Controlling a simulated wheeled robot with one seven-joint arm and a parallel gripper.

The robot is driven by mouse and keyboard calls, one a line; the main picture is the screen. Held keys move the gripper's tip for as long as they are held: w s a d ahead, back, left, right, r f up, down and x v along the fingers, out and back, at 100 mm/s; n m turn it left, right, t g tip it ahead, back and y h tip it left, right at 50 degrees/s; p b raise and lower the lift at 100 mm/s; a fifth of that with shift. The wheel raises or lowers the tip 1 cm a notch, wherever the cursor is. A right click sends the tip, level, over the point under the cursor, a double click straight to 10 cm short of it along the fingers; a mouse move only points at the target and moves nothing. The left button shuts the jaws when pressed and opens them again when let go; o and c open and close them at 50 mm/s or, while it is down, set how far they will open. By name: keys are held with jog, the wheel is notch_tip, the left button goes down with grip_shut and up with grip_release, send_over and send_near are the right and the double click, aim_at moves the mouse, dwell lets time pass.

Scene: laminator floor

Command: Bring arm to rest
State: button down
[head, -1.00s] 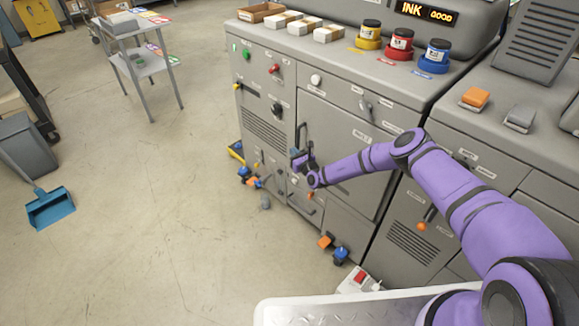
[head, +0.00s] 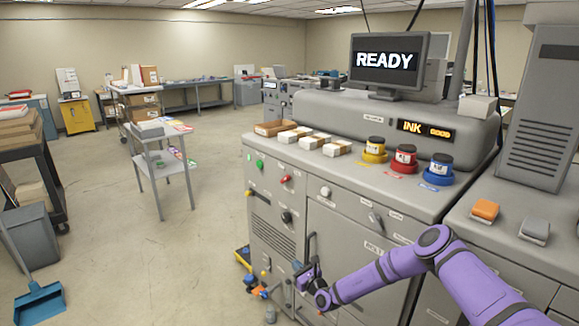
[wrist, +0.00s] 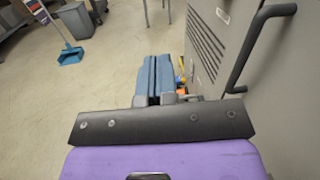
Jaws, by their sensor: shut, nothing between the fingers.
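My purple arm reaches from the lower right of the head view toward the front of the grey machine (head: 345,240). My gripper (head: 299,267) is in front of the machine's lower left panels, low down. In the wrist view the two blue-grey fingers of my gripper (wrist: 154,60) lie side by side, shut with nothing held. A dark bar handle (wrist: 245,52) on the machine front is to the right of the fingers in the wrist view, apart from them.
Ink pots in yellow, red and blue (head: 404,162) stand on the machine top. A screen reading READY (head: 386,60) is above. A small grey table (head: 165,165) and a blue dustpan (head: 40,301) stand left.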

notch_tip(320, 180, up, 12)
jog(key=a+n+g+y, duration=0.2)
jog(key=n+g+y, duration=0.1)
jog(key=n+y, duration=0.25)
jog(key=s+r+n+g+h, duration=0.1)
jog(key=s+r+n+g, duration=0.6)
jog(key=r, duration=0.6)
jog(key=s+r+n+g, duration=0.5)
jog(key=s+r+n, duration=0.3)
jog(key=r, duration=0.5)
jog(key=s+d+r+n+t+h, duration=0.15)
jog(key=s+d+r+h, duration=0.25)
jog(key=s+d+r, duration=0.4)
jog(key=s+d+r+n+h, duration=0.35)
jog(key=s+d, duration=0.25)
jog(key=s, duration=0.4)
jog(key=s+d+r+n+t+h, duration=0.1)
jog(key=s+d+r+n+h, duration=0.1)
jog(key=s+d+r+h, duration=0.45)
jog(key=s+d+r+t+h, duration=0.1)
jog(key=s+d+t, duration=0.1)
jog(key=s+d, duration=0.6)
jog(key=s, duration=0.4)
jog(key=shift+s+d+r, duration=0.2)
jog(key=shift+s+d, duration=0.1)
jog(key=shift+s, duration=0.05)
jog(key=shift+n+t, duration=0.25)
